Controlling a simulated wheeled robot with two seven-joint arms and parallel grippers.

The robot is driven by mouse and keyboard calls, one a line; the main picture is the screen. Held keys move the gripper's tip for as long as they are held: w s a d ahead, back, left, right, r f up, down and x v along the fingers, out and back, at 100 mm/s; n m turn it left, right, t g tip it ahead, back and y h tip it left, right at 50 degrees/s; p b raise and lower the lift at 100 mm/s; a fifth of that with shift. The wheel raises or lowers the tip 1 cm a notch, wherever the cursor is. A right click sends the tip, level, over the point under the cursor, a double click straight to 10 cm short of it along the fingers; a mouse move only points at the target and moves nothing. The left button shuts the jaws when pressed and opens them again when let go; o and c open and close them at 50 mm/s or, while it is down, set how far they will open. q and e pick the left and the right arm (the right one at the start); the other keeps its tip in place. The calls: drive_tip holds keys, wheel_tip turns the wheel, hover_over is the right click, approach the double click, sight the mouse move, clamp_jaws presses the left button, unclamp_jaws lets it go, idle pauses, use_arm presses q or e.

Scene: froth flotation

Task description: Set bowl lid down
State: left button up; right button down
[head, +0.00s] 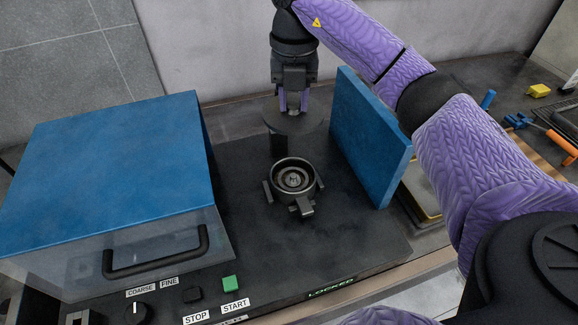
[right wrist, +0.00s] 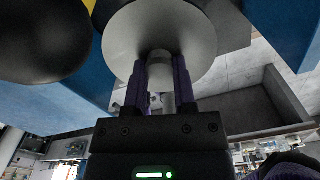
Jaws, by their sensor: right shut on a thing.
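My right gripper (head: 293,104) points down and is shut on the knob of the bowl lid (head: 308,124), a grey disc. In the right wrist view the purple fingers (right wrist: 160,85) grip the knob, and the lid (right wrist: 190,45) shows as a pale round plate. The lid appears held up, beyond the bowl in the head view. The round metal bowl (head: 293,177) sits uncovered on the dark machine deck (head: 245,190), with rings visible inside. My left gripper is not in view.
A blue-topped housing (head: 110,150) with a clear front and black handle stands left of the bowl. An upright blue panel (head: 368,135) stands right. A dark block (head: 278,145) stands behind the bowl. START (head: 236,305) and STOP labels sit in front.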

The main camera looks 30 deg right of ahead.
wheel_tip(320, 180, down, 11)
drive_tip(key=shift+r+b, duration=0.1)
drive_tip(key=shift+b, duration=0.75)
wheel_tip(320, 180, down, 5)
drive_tip(key=shift+s+r+b, duration=0.1)
drive_tip(key=shift+r+b, duration=0.05)
drive_tip(key=shift+b, duration=0.15)
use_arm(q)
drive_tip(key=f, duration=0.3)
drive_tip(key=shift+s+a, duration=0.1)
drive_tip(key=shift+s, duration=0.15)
use_arm(e)
drive_tip(key=shift+r, duration=0.1)
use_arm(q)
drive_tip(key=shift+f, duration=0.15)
use_arm(e)
drive_tip(key=shift+d+f, duration=0.1)
drive_tip(key=shift+f, duration=0.25)
drive_tip(key=c, duration=0.9)
unclamp_jaws()
drive_tip(key=shift+f, duration=0.1)
drive_tip(key=o, duration=0.5)
drive_tip(key=shift+c, duration=0.2)
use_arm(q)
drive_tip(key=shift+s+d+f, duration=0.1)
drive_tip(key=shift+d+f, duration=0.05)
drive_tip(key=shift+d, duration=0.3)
